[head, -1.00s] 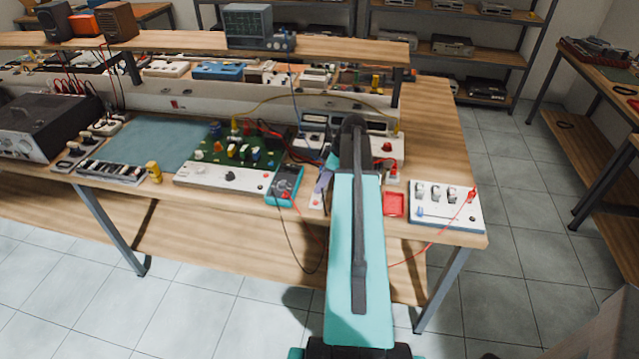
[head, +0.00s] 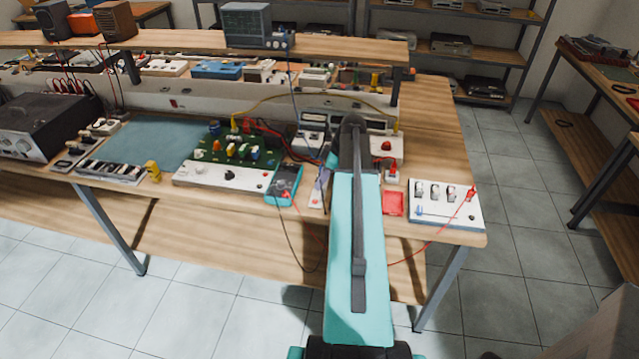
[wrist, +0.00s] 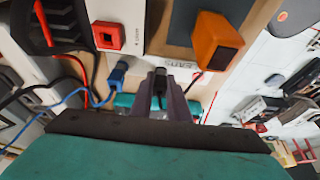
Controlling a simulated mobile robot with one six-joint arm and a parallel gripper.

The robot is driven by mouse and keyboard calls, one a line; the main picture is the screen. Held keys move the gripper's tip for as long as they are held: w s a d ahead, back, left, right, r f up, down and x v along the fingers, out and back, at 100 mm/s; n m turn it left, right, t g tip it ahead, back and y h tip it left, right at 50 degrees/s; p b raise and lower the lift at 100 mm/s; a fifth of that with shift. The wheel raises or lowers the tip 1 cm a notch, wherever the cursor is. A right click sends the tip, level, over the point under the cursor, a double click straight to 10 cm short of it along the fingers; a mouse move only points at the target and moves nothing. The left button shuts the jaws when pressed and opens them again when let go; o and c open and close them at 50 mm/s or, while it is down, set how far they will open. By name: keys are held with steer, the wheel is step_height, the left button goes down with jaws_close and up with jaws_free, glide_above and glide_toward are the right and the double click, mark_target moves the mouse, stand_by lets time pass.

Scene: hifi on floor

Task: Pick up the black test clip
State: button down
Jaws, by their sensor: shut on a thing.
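In the wrist view my gripper (wrist: 160,98) has its two grey-purple fingers closed around a small dark piece, the black test clip (wrist: 160,84). Only a narrow part of the clip shows between the fingers. In the head view my arm covers most of the gripper and I cannot make out the clip.
An orange block (wrist: 216,42), a red button (wrist: 108,36) and a blue plug (wrist: 118,72) with cables are close around the gripper. A red tray (head: 393,203) and a white switch panel (head: 445,208) lie right of my arm. Wires hang off the bench's front edge.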

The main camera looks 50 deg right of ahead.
steer(key=shift+r, duration=0.2)
steer(key=shift+r+b, duration=0.9)
steer(key=shift+r, duration=0.55)
steer(key=s+a+b, duration=0.1)
steer(key=s+a, duration=0.1)
steer(key=s, duration=0.2)
steer(key=s+a+b, duration=0.2)
steer(key=s, duration=0.2)
steer(key=s+a+r+b, duration=0.1)
steer(key=s+a, duration=0.2)
steer(key=s, duration=0.1)
steer(key=s+b, duration=0.1)
steer(key=s+a+b, duration=0.1)
steer(key=shift+r+b, duration=0.3)
steer(key=shift+w+r, duration=0.1)
steer(key=shift+r, duration=0.1)
steer(key=shift+r+p, duration=0.35)
steer(key=shift+p, duration=0.05)
step_height(320, 180, up, 6)
steer(key=p, duration=0.4)
stand_by(1.2)
stand_by(0.3)
